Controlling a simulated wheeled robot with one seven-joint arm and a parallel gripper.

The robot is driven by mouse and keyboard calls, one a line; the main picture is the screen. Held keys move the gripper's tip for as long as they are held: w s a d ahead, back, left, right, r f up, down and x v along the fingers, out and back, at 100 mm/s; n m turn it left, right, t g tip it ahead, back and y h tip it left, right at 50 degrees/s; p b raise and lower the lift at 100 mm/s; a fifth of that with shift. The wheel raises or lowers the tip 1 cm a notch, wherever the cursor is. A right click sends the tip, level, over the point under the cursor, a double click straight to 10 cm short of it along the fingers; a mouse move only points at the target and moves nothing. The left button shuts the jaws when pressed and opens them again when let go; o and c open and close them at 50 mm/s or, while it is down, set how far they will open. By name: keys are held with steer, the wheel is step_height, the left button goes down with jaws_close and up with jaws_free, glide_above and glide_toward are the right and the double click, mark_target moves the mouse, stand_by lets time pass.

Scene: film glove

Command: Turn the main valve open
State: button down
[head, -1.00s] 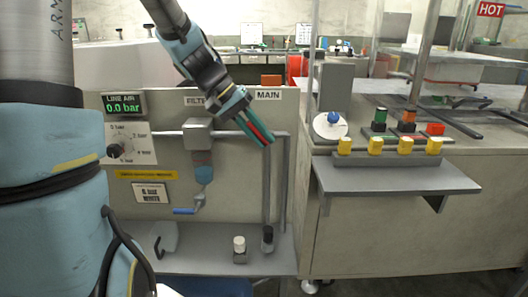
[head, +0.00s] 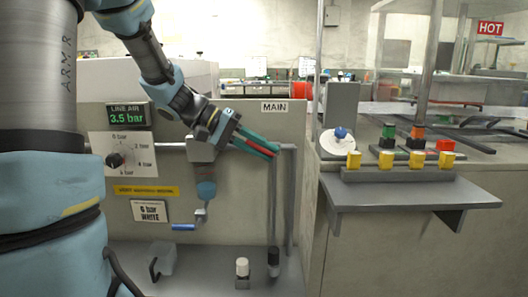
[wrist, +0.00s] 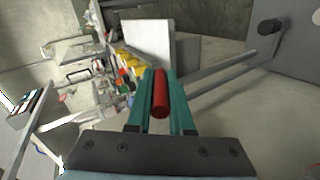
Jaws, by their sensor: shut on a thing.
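The main valve's red handle (head: 259,145) is between the teal fingers of my gripper (head: 257,146), below the MAIN sign (head: 274,106) in the head view. My gripper is shut on it; the fingers slant down to the right. In the wrist view the red handle (wrist: 160,93) lies lengthwise between the two fingertips (wrist: 160,90). The valve's body is hidden behind the gripper. The LINE AIR display (head: 127,116) reads 3.5 bar in green.
A black dial knob (head: 115,160) is at left on the panel. A grey shelf (head: 400,194) juts out at right.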

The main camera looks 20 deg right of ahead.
steer(key=c, duration=0.8)
jaws_free()
steer(key=v, duration=1)
steer(key=shift+a+r, duration=0.25)
steer(key=shift+a, duration=0.1)
